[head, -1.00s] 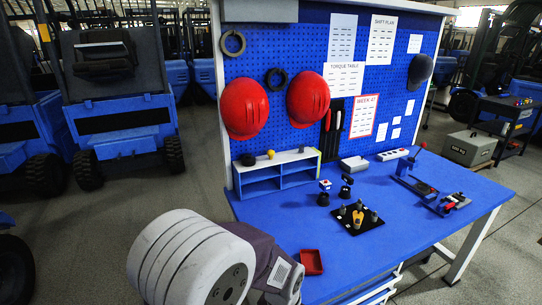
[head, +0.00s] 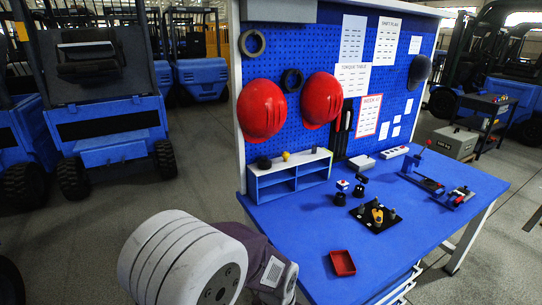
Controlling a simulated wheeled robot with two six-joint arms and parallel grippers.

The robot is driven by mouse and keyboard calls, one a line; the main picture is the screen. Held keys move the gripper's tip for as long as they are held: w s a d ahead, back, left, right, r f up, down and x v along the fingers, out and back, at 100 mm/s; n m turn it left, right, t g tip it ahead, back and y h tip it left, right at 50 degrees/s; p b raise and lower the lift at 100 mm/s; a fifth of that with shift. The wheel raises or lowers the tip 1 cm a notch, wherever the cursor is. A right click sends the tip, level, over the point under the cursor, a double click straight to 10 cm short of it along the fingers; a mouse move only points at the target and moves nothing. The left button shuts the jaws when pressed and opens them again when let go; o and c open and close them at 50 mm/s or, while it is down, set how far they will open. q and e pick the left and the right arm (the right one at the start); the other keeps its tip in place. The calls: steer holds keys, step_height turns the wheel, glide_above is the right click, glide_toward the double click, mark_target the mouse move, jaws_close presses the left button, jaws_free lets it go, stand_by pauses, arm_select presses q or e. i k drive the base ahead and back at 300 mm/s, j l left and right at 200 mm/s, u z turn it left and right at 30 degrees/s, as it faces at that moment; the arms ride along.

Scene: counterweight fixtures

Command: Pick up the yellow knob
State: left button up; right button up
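A small yellow rounded piece (head: 286,156) sits on top of the low white-and-blue shelf (head: 290,178) at the back left of the blue bench, beside a dark round piece (head: 264,163). It looks like a knob, but it is too small to make out its shape. Another yellow piece (head: 377,215) lies on a black plate (head: 364,221) among several grey pegs near the middle of the bench. Neither of my grippers shows in the head view. A part of my own arm fills the lower left.
A red tray (head: 342,263) lies near the bench's front edge. Small dark pieces (head: 340,199) stand behind the black plate. A lever fixture (head: 423,183) and a clamp-like fixture (head: 457,198) are at the right. The blue bench top (head: 300,215) is clear at front left.

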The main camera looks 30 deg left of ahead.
mark_target(286, 155)
steer(key=j+z, duration=0.35)
steer(key=j, duration=2.15)
